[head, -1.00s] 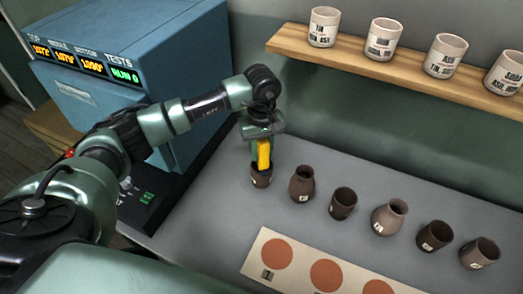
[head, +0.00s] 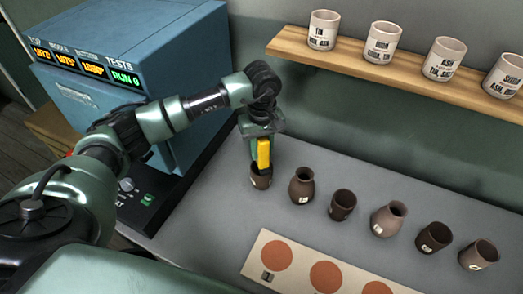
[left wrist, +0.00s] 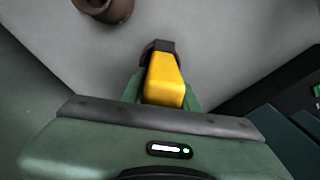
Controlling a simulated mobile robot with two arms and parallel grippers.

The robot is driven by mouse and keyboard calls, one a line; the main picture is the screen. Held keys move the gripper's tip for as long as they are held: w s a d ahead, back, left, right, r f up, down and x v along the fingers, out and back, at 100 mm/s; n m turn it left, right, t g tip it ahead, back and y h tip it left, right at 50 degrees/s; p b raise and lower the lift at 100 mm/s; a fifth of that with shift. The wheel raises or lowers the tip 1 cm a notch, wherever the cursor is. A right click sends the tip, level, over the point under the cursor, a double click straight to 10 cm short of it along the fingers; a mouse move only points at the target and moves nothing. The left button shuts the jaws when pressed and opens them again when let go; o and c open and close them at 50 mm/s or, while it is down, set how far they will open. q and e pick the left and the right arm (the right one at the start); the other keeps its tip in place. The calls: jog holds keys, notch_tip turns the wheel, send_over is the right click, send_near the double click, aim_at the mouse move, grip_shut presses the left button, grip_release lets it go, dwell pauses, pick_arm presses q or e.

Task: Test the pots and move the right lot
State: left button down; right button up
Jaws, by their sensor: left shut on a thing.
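A row of small dark brown pots stands on the grey table. The leftmost pot (head: 260,181) is a cup at the row's near-kiln end. Small pale labels show on several. My right gripper is out of view.
A blue kiln (head: 150,60) with lit readouts and "RUN 0" stands at the left. A pale board (head: 300,262) with brown discs lies in front of the pots. A wooden shelf (head: 400,74) along the wall holds several labelled white cups (head: 383,42).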

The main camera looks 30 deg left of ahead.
aim_at(263, 138)
pick_arm(q)
jog(key=shift+r+p, duration=1)
jog(key=shift+r, duration=1.75)
jog(key=shift+s+d+b, duration=0.2)
jog(key=shift+d+b, duration=0.05)
jog(key=shift+b, duration=0.05)
jog(key=s+d+m+b, duration=0.2)
jog(key=s+d+m, duration=0.1)
jog(key=s, duration=0.4)
jog(key=s+d+m+b, duration=0.3)
jog(key=s+m, duration=0.3)
jog(key=s, duration=0.1)
jog(key=shift+s+r+b, duration=0.2)
jog(key=shift+s+b, duration=0.1)
jog(key=shift+s, duration=0.1)
jog(key=shift+d, duration=0.15)
